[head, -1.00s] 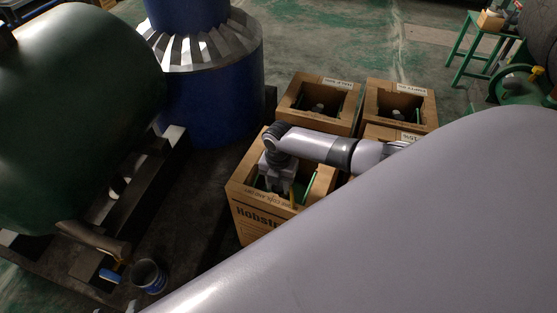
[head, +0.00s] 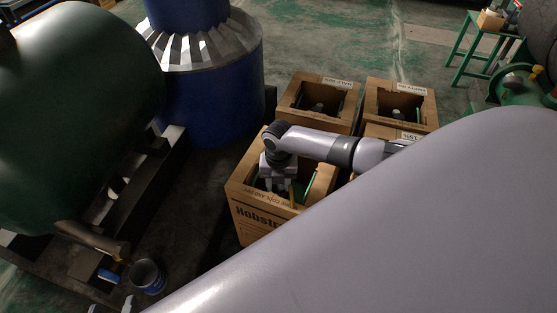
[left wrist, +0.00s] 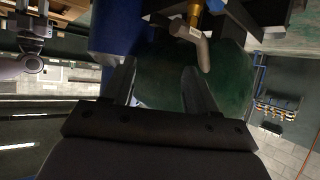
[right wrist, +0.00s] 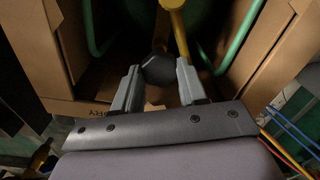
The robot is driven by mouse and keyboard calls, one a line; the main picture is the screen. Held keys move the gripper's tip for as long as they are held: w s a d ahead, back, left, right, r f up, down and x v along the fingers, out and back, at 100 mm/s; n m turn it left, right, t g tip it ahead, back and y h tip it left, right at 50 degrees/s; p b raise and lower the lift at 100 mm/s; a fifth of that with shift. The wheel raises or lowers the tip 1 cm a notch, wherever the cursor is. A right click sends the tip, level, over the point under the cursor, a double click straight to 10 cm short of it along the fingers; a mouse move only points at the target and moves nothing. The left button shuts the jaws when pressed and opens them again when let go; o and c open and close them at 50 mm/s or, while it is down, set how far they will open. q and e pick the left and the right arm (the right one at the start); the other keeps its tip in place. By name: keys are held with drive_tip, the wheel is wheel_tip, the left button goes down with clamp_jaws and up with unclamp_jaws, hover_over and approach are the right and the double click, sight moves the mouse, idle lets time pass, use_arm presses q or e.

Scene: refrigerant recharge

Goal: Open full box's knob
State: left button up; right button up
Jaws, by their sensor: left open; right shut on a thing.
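The near-left cardboard box (head: 262,228) is open at the top and has printing on its front; its rim label is too small to read surely. My right gripper (head: 277,188) reaches down into this box. In the right wrist view it (right wrist: 158,82) is shut on a dark knob (right wrist: 158,69), with a yellow fitting (right wrist: 173,5) just beyond. Green curved bars (right wrist: 240,35) stand inside the box. My left gripper (head: 112,306) is open and empty at the bottom edge of the head view; its spread fingers also show in the left wrist view (left wrist: 160,84).
More open boxes stand behind: one at back left (head: 293,116), one at back right (head: 425,118), another partly hidden by my right arm. A green tank (head: 75,110), blue cylinder (head: 215,105) and small can (head: 148,278) are left. A green stool (head: 474,45) stands far right.

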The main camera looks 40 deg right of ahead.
sight(278, 187)
use_arm(q)
drive_tip(key=shift+f, duration=0.1)
use_arm(e)
drive_tip(key=shift+a, duration=0.1)
drive_tip(key=o, duration=0.8)
use_arm(q)
drive_tip(key=shift+s+f, duration=0.2)
use_arm(e)
drive_tip(key=shift+r, duration=0.4)
wheel_tip(278, 187, up, 5)
drive_tip(key=p, duration=0.2)
drive_tip(key=shift+r+p, duration=0.1)
drive_tip(key=shift+p, duration=0.25)
drive_tip(key=shift+r, duration=0.6)
use_arm(q)
drive_tip(key=shift+s+a+f+n+g+y, duration=0.15)
drive_tip(key=shift+s+a+f+y, duration=0.05)
drive_tip(key=shift+a, duration=0.35)
drive_tip(key=shift+s+a+f+n+g+y, duration=0.15)
drive_tip(key=shift+a+f+y, duration=0.05)
drive_tip(key=shift+a, duration=0.35)
